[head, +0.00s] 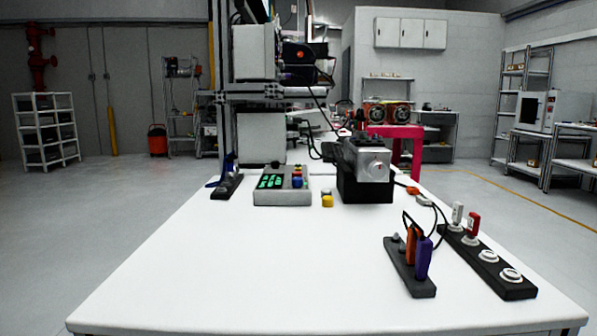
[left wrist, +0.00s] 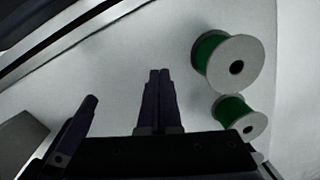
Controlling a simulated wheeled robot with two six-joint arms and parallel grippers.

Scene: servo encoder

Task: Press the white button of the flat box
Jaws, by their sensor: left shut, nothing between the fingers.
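The flat box (head: 282,199) is grey and sits near the far edge of the white table in the head view. Its sloping top carries glowing green displays and, on the right, a few small coloured buttons, red and blue among them. I cannot make out the white button at this size. My left gripper (left wrist: 158,74) shows in the left wrist view with its two dark fingers together, empty. It is not in the head view, and the box is not in the wrist view. My right gripper is in neither view.
The white table (head: 230,275) is clear at front left. A black device with a metal block (head: 374,165) stands right of the box, a yellow-topped piece (head: 327,201) between them. Dark strips with plugs (head: 409,268) lie at right. Green spools (left wrist: 238,62) show in the wrist view.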

